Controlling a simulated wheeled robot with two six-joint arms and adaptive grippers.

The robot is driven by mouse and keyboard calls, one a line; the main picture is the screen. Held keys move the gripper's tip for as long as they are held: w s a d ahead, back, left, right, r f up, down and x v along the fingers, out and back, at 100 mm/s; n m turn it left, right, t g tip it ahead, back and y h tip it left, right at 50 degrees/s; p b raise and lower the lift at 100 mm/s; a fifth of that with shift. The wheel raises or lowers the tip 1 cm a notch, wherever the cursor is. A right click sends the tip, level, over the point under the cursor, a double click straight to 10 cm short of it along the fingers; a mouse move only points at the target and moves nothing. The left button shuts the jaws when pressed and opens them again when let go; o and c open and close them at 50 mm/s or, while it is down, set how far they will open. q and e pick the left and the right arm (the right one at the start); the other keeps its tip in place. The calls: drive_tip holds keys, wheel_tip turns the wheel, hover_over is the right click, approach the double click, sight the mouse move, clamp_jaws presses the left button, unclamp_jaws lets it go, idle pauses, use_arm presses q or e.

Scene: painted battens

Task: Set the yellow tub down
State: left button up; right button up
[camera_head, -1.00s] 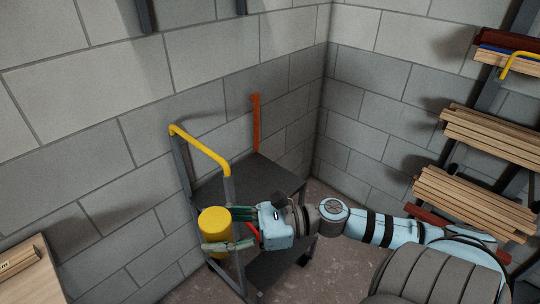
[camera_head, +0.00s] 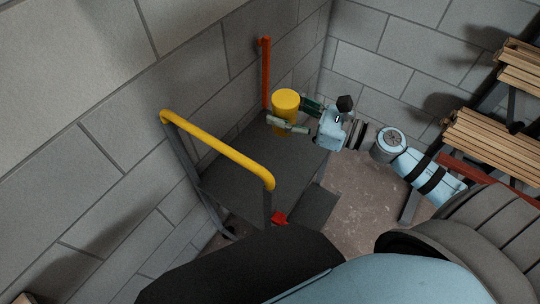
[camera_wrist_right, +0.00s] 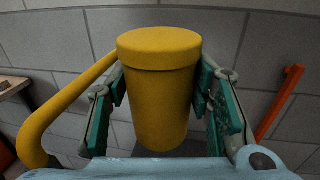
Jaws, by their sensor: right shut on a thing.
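The yellow tub (camera_head: 285,108) is upright between the fingers of my right gripper (camera_head: 288,114), at the far end of the dark grey cart top (camera_head: 245,175). In the right wrist view the tub (camera_wrist_right: 160,105) stands between the green finger pads, which close on its two sides. My right gripper is shut on it. I cannot tell whether the tub's base touches the cart top or hangs just above it. My left gripper is not in view.
A yellow handle (camera_head: 215,148) rises at the cart's near end and an orange post (camera_head: 266,75) at its far end. A small red thing (camera_head: 280,217) is near the handle's foot. Racks of wooden battens (camera_head: 490,140) stand at right. Block walls enclose the corner. The cart top's middle is bare.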

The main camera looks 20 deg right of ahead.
drive_tip(key=w+d+f+m+t+h+b, duration=0.3)
drive_tip(key=w+d+f+m+h, duration=0.15)
drive_tip(key=w+f, duration=0.2)
drive_tip(key=m+t+h+b, duration=0.15)
drive_tip(key=h+b, duration=0.35)
drive_tip(key=b, duration=1.5)
hover_over(276, 163)
drive_tip(key=shift+m, duration=0.3)
wheel_tip(276, 163, down, 30)
drive_tip(key=shift+r, duration=0.15)
drive_tip(key=shift+f, duration=0.3)
drive_tip(key=shift+r, duration=0.15)
drive_tip(key=o, duration=1.4)
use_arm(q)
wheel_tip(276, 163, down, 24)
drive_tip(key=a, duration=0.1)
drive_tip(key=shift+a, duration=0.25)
use_arm(e)
drive_tip(key=shift+o, duration=0.2)
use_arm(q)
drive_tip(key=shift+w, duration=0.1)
